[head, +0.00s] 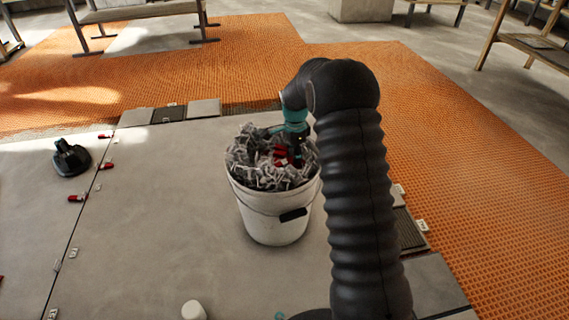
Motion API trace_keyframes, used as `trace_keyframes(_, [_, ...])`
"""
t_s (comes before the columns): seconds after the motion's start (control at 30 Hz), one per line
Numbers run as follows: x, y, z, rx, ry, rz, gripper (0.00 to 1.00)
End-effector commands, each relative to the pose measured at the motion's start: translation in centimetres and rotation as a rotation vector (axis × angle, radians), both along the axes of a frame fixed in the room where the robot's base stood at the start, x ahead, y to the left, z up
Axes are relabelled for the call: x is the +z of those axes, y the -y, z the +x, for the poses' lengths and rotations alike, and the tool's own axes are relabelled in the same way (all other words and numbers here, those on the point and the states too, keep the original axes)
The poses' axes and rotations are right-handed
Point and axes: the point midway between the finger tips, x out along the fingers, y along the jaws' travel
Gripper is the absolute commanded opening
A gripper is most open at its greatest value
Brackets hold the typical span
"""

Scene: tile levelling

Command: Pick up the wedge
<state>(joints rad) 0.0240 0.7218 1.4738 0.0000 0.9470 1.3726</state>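Several red wedges show. One red wedge (78,198) lies on the grey tiles at the left, another red wedge (107,165) lies farther back, and a third red wedge (104,136) is beyond it, all along a tile joint. Red pieces (281,156) also show among grey clips in a white bucket (272,225). My gripper (290,158) is at the mouth of the bucket, over or among its contents, close to the red pieces. My arm hides part of it, and its fingers are too small and dark to tell whether they hold anything.
A black and green suction cup tool (71,157) stands on the tiles at the left. A white cylinder (193,310) is at the front edge. Small clips (73,253) line the joints. Orange matting (450,140) surrounds the tiles. Benches (135,12) stand at the back.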

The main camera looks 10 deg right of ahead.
Motion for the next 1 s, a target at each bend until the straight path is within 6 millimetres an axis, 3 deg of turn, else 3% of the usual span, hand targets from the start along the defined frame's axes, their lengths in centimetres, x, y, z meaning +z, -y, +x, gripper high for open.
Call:
trace_keyframes(0.17, [0.1,0.0,0.0,0.000,0.001,0.000,0.33])
trace_keyframes(0.27, [0.1,0.0,0.0,0.000,0.001,0.000,0.08])
trace_keyframes(0.3, [0.1,0.0,0.0,0.000,0.001,0.000,0.06])
trace_keyframes(0.73, [0.5,0.0,0.0,0.001,0.002,0.000,0.06])
trace_keyframes(1.0, [3.6,0.0,0.1,0.000,0.004,0.000,0.06])
